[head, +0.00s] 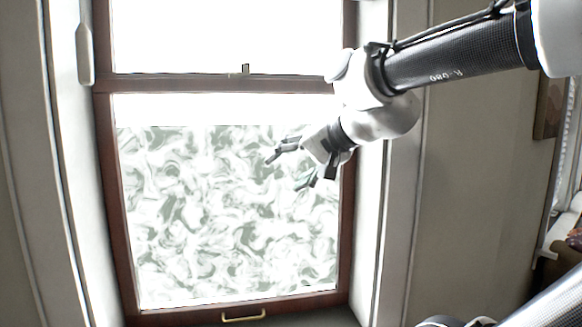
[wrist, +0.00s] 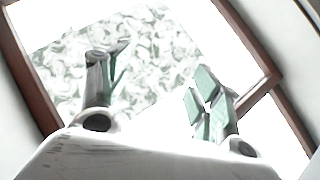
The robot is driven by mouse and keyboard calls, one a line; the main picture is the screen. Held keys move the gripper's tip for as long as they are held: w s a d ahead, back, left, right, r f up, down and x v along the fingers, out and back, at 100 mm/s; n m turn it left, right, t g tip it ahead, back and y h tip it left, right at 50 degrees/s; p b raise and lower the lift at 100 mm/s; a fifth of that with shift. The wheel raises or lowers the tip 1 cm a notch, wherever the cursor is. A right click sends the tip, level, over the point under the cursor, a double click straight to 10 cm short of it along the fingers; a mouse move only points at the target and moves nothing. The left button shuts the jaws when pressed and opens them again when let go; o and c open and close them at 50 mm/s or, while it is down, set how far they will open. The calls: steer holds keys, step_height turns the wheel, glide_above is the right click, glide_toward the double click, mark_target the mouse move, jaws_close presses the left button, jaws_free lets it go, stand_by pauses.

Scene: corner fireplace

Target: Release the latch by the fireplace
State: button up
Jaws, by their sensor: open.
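A small dark latch (head: 245,69) stands on the middle rail of a brown-framed window (head: 220,86), above the patterned lower pane. It is too small to tell its exact position. My gripper (head: 285,172) is open and empty in front of the lower pane, below and to the right of the latch, and apart from it. In the wrist view my gripper (wrist: 152,70) shows two spread fingers with the patterned pane (wrist: 135,60) and brown frame behind them. The latch cannot be made out in the wrist view. No fireplace shows.
A brass handle (head: 243,315) is on the window's bottom rail. A white fitting (head: 85,54) is on the left side of the window recess. The right recess wall (head: 370,200) is close to my gripper. A picture frame (head: 549,105) hangs at the far right.

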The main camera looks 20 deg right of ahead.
steer(key=c, duration=0.5)
steer(key=shift+w+r, duration=0.1)
steer(key=shift+r, duration=0.1)
steer(key=shift+c, duration=1.2)
steer(key=n+y, duration=0.3)
steer(key=n, duration=1.1)
glide_toward(249, 64)
steer(key=x, duration=1)
steer(key=shift+w, duration=0.1)
steer(key=shift+c, duration=0.3)
jaws_close()
